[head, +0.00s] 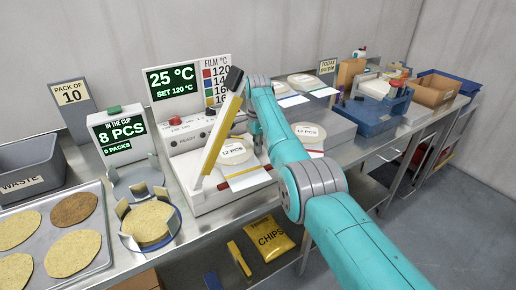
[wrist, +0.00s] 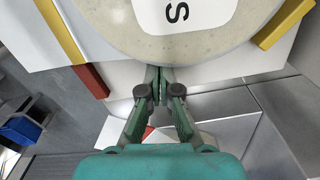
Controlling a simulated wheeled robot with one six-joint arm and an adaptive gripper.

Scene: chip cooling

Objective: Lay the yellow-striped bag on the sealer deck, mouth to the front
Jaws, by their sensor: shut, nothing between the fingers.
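The yellow-striped bag (head: 236,152), with a round pale stack and a "12 PCS" label, lies on the white sealer deck (head: 192,198). Its yellow-striped end points to the front, beside the sealer's red strip. In the wrist view the bag (wrist: 140,45) fills the top, with the yellow stripe at upper left. My gripper (wrist: 160,88) is shut and empty at the edge of the round stack; I cannot tell whether it touches. In the head view its fingertips are hard to make out beside the bag. The sealer's yellow-edged bar (head: 217,125) is raised.
Another "12 PCS" bag (head: 309,133) lies right of the sealer, partly behind my arm. A blue crate (head: 370,116) stands further right. A chip tray (head: 52,240), a cup holder (head: 150,222) and a waste bin (head: 28,172) are at left.

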